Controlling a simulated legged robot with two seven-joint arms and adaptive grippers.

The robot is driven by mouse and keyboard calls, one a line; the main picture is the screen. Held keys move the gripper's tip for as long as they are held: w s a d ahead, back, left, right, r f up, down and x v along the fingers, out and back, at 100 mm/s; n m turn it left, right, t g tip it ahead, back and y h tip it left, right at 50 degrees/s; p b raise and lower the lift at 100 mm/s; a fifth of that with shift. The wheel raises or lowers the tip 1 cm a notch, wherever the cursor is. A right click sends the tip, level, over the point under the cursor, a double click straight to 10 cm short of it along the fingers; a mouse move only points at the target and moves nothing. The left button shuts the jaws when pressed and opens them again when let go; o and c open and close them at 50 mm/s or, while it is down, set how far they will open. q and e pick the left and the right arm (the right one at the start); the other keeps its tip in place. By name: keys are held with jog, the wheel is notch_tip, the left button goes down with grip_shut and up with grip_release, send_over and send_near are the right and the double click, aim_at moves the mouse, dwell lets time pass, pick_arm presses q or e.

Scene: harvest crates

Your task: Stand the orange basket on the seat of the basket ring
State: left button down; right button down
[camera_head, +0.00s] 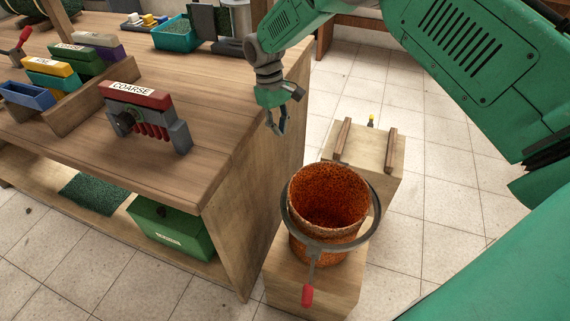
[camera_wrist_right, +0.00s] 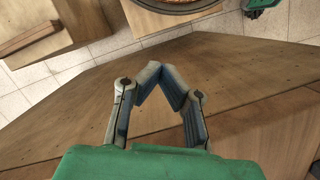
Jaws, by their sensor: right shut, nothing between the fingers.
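The orange basket (camera_head: 330,188) is a round, open, speckled orange-brown tub. In the head view it is upright inside the dark grey basket ring (camera_head: 374,207), low at centre right. The ring circles it below its rim, and the basket's lower part shows beneath. The ring has a red handle (camera_head: 308,295) at the front. The seat is hidden, so I cannot tell whether the basket rests on it. My right gripper (camera_head: 277,131) is shut and empty, above and behind the basket, apart from it, beside the bench edge. It also shows in the wrist view (camera_wrist_right: 162,74). My left gripper is out of view.
A wooden block (camera_head: 285,284) stands under the ring. Another block (camera_head: 378,167) with two rails is behind it. The wooden bench (camera_head: 215,120) at left carries a COARSE-labelled tool (camera_head: 135,94) and coloured bins. Open tiled floor lies at right.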

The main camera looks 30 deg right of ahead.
jog(key=shift+s+d+f, duration=0.15)
jog(key=shift+s+f, duration=0.9)
jog(key=shift+f, duration=0.55)
jog(key=shift+s+d+f, duration=0.15)
jog(key=shift+s+f, duration=0.9)
jog(key=shift+f, duration=0.6)
jog(key=shift+s+d+f, duration=0.15)
jog(key=shift+s+f, duration=0.9)
jog(key=shift+f, duration=0.55)
